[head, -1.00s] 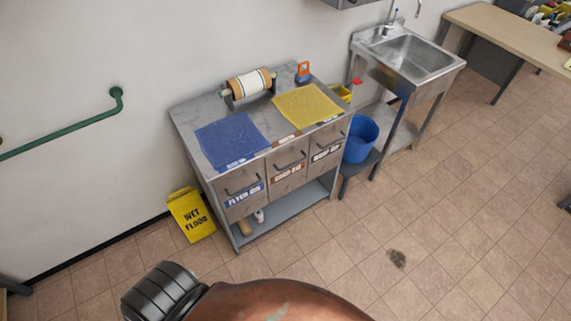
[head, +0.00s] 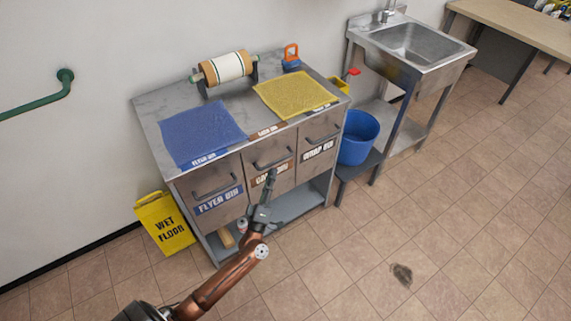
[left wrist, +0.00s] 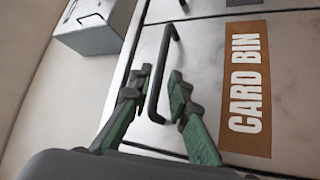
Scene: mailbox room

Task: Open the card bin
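The card bin (head: 284,180) is the middle of three grey drawers under the counter; its front looks flush with its neighbours, so it appears shut. Its brown label (left wrist: 245,90) reads CARD BIN in the left wrist view. My gripper hides part of that label in the head view. A dark bar handle (left wrist: 166,48) runs across the drawer front; it also shows in the head view (head: 273,163). My left gripper (head: 270,178) is just in front of the card bin. In the left wrist view its fingers (left wrist: 160,74) are open, one on each side of the handle, not closed on it. My right gripper is out of view.
The flyer bin (head: 217,190) is left of the card bin, the wrap bin (head: 319,142) right. A blue mat (head: 203,133) and yellow mat (head: 294,92) lie on top. A wet floor sign (head: 164,222) stands at left, a blue bucket (head: 358,138) at right. Floor in front is mostly clear.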

